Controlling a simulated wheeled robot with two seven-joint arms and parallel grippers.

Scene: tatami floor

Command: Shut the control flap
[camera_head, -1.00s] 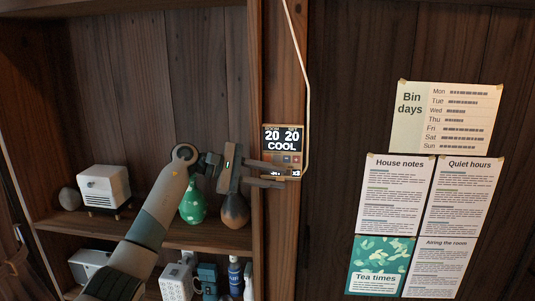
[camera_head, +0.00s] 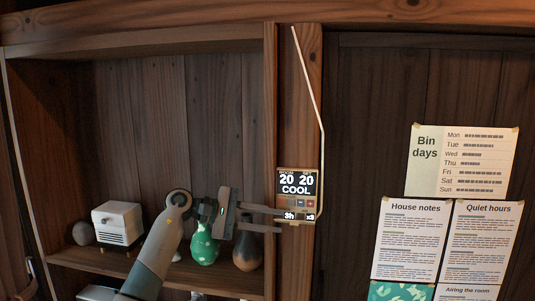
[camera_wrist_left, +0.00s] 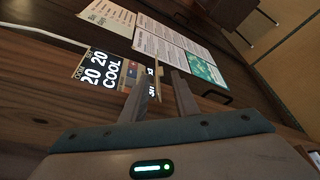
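The control panel (camera_head: 298,184) is on a wooden post, with a dark display reading 20, 20 and COOL. Small buttons (camera_head: 301,203) show uncovered below the display, with a dark strip reading 3h and x3 beneath them. The display also shows in the left wrist view (camera_wrist_left: 103,70). A thin tan edge (camera_wrist_left: 158,82) there looks like the lowered flap, though its exact angle is unclear. My left gripper (camera_head: 284,220) is open and empty, its fingers apart, with the tips at the panel's lower left. I cannot tell whether they touch it. My right gripper is out of view.
A pale cable (camera_head: 312,90) runs down to the panel's right side. Left of the post, a shelf holds a white box (camera_head: 117,223), a green vase (camera_head: 204,244) and a dark vase (camera_head: 246,250). Paper notices (camera_head: 412,238) hang on the right wall.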

